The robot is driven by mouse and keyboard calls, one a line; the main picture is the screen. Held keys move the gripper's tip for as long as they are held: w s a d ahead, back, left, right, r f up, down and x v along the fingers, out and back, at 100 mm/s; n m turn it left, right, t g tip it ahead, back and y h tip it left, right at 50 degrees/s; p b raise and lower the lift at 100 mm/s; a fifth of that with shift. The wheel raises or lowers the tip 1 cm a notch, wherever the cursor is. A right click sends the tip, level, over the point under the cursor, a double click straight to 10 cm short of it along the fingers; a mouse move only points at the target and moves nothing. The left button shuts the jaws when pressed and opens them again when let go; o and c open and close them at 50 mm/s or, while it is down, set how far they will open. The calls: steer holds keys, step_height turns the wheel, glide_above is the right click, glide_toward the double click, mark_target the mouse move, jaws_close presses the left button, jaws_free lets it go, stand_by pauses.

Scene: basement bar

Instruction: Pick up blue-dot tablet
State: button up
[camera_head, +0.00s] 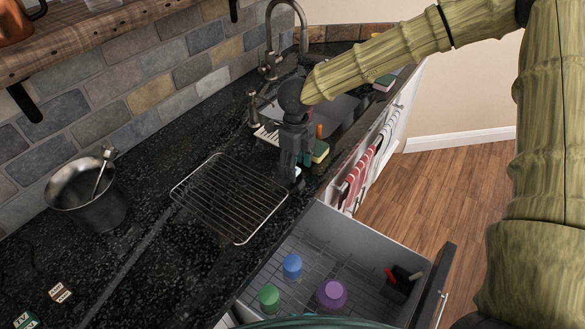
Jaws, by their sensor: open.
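My gripper (292,180) hangs fingers-down over the dark counter, between the wire rack and the sink. It is open. A small white and bluish patch (297,172) shows by the fingertips, partly covered by them. It may be the blue-dot tablet, but it is too small to tell, and I cannot tell whether the fingers touch it. No blue dot can be made out clearly elsewhere.
A wire rack (228,195) lies just left of my gripper. The sink (335,112) and a yellow-green sponge (320,151) are behind. An open drawer (345,229) in front holds blue, green and purple containers. A metal bucket (88,192) stands at left.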

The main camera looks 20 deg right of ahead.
steer(key=shift+d+f, duration=0.1)
steer(key=shift+f, duration=0.25)
steer(key=shift+s, duration=0.1)
steer(key=s, duration=0.1)
steer(key=s+r, duration=0.1)
steer(key=shift+s+r, duration=0.15)
steer(key=shift+s, duration=0.2)
steer(key=shift+c, duration=1.3)
steer(key=shift+s+d+r, duration=0.1)
steer(key=shift+s+r, duration=0.1)
steer(key=c, duration=0.4)
steer(key=shift+w+f, duration=0.25)
steer(key=shift+c, duration=1.1)
steer(key=shift+w+f, duration=0.25)
steer(key=shift+w, duration=0.1)
steer(key=shift+o, duration=0.8)
steer(key=shift+f, duration=0.15)
steer(key=shift+o, duration=0.8)
steer(key=shift+w+f, duration=0.1)
steer(key=shift+c, duration=1.4)
